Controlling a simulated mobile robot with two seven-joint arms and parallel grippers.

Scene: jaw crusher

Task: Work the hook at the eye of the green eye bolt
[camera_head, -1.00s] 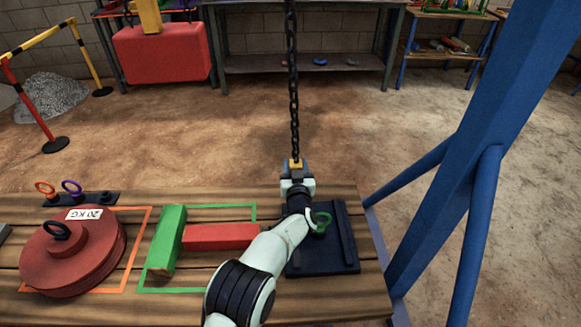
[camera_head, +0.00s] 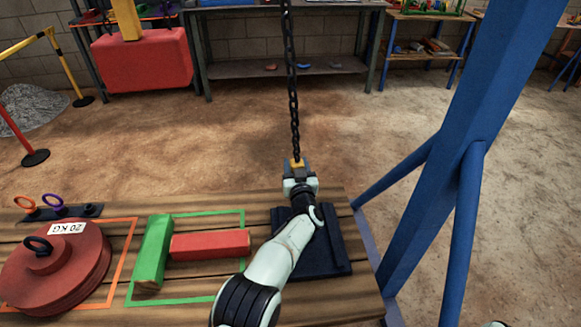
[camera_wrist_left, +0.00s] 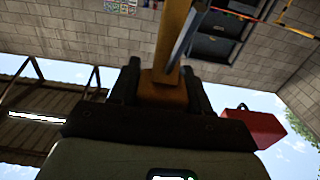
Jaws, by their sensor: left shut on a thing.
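The dark chain (camera_head: 293,90) hangs down to a yellow piece (camera_head: 297,162) at my left gripper (camera_head: 299,176). In the left wrist view, the jaws (camera_wrist_left: 163,88) are shut on an orange-brown shank (camera_wrist_left: 172,45) at the end of the chain. I take it for the hook's upper part; the hook's curve cannot be made out. The gripper is over the far side of the dark plate (camera_head: 335,255) on the bench. The green eye bolt is hidden behind my left wrist, so its gap to the hook cannot be told. My right gripper is out of view.
On the wooden bench (camera_head: 190,315), a red 20 KG weight (camera_head: 60,270), a green block (camera_head: 153,252) and a red block (camera_head: 210,244) lie left of my arm. A blue frame post (camera_head: 455,130) stands close on the right. The floor beyond the bench is open.

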